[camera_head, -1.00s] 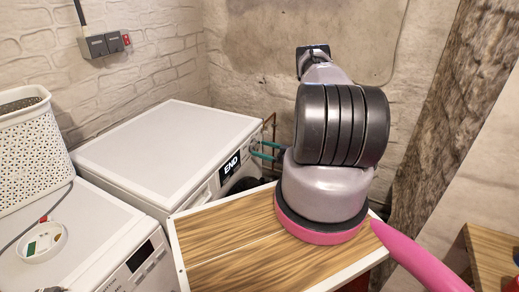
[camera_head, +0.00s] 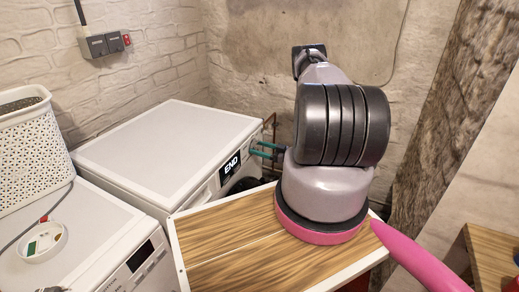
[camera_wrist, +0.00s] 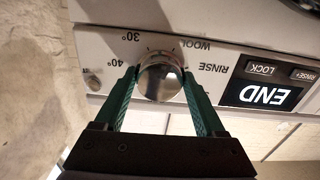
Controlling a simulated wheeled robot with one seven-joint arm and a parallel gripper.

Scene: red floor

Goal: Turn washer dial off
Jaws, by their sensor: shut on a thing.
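The washer (camera_head: 170,150) is white and stands against the back wall, its front facing right. Its display (camera_head: 231,165) reads END; the display (camera_wrist: 264,95) also shows upside down in the wrist view. The silver round dial (camera_wrist: 160,80) sits on the panel among the marks 30°, 40°, WOOL and RINSE. My gripper (camera_wrist: 160,84) has its two green fingers on either side of the dial, shut on it. In the head view my gripper (camera_head: 262,150) reaches the washer's front panel beside the display; the dial is hard to make out there.
A second white machine (camera_head: 110,222) stands at the front left, with a white dotted basket (camera_head: 28,130) and a small round dish (camera_head: 42,242) on top. A wooden top (camera_head: 225,240) with a white edge lies before the washer. A stone wall is close behind.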

